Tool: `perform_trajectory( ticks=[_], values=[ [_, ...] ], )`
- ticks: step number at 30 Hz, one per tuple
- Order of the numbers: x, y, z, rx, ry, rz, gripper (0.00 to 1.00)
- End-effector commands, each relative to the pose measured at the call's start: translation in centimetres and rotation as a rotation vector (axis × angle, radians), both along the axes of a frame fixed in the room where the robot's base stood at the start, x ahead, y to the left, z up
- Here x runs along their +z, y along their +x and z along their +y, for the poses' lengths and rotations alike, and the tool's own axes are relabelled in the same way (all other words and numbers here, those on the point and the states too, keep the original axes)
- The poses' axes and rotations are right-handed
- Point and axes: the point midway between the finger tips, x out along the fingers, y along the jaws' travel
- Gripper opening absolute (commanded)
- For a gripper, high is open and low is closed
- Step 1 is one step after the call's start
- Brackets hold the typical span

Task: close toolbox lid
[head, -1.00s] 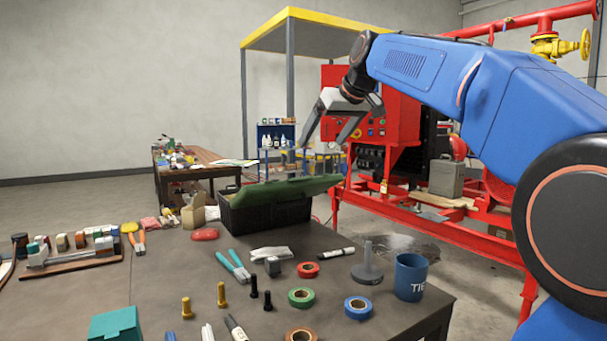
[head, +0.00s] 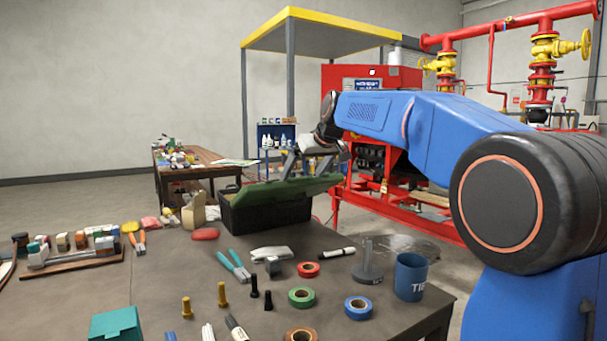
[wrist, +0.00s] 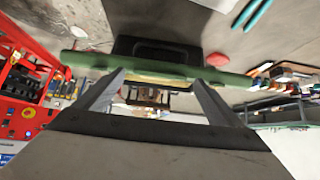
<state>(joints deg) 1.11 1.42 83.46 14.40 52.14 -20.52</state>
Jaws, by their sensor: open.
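The toolbox (head: 265,216) is a black box at the far edge of the near table. Its green lid (head: 275,192) sits over the top, with a narrow gap at the left end. It looks slightly tilted, higher at the right. My gripper (head: 302,164) is just above the lid, toward its right part. In the wrist view the open fingers (wrist: 160,80) point at the green lid (wrist: 228,77), with their tips at or very near it. I cannot tell whether they touch. The dark toolbox body also shows beyond the lid (wrist: 155,50).
The near table (head: 180,265) holds teal-handled pliers (head: 233,265), tape rolls (head: 301,297), bolts and a blue mug (head: 410,277). A cardboard piece (head: 194,212) stands left of the toolbox. A red pump skid (head: 395,205) stands behind. The space above the lid is otherwise clear.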

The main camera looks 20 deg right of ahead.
Motion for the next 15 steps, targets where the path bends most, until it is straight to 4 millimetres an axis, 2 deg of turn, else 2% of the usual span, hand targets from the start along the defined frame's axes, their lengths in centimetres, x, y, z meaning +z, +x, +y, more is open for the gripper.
perform_trajectory(
  ticks=[4,13,15],
  values=[
    [-0.62,0.55,0.15,0.0,0.0,0.001,0.89],
    [-0.69,0.63,0.16,0.0,0.0,0.0,0.89],
    [-0.68,0.63,0.16,0.0,0.0,0.0,0.72]
  ],
)
